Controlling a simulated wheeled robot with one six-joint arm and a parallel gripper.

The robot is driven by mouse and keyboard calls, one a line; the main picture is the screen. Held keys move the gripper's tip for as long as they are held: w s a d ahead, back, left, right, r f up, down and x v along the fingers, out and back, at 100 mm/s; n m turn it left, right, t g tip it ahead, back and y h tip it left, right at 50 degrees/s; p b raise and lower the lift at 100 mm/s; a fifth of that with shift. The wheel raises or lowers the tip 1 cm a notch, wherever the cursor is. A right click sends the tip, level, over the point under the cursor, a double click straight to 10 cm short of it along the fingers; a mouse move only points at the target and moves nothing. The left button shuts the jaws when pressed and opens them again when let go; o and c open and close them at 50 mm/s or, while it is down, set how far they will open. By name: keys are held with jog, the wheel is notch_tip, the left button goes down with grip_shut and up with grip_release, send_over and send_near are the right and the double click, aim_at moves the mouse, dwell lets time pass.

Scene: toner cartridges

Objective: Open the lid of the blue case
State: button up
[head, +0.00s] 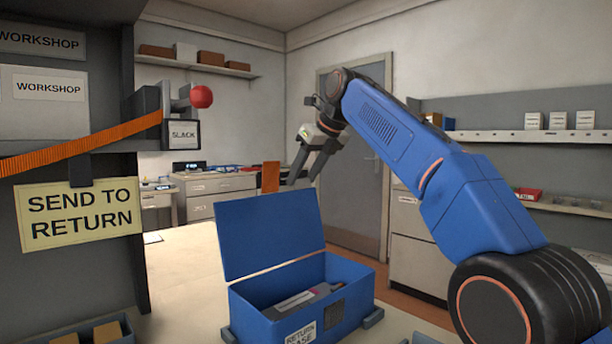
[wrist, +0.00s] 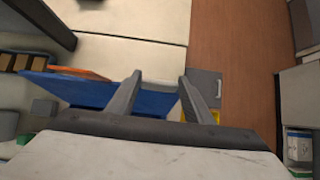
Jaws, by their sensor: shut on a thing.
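The blue case (head: 352,312) stands on the pale table, with its front label partly cut off by the picture edge. Its lid (head: 268,236) is raised, tilted steeply up from the back of the case, and the inside shows. A dark grey cartridge (head: 300,299) with a pale label lies inside. My gripper (head: 302,181) is at the lid's upper right corner, pointing down, shut on the lid. In the wrist view the lid (wrist: 75,90) runs from the left towards my fingers (wrist: 160,78); the exact contact is hard to see.
An orange upright piece (head: 271,177) shows just above the lid's top edge. A grey rack with a "SEND TO RETURN" sign (head: 80,215), an orange strap (head: 85,143) and a red knob (head: 201,97) stands at the left. Bare table (head: 185,270) lies left of the case.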

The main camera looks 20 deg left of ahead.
jog(key=shift+w+a, duration=0.1)
jog(key=shift+a, duration=0.1)
dwell(0.6)
jog(key=o, duration=1.5)
jog(key=v, duration=0.3)
jog(key=shift+d, duration=0.15)
jog(key=shift+d, duration=0.2)
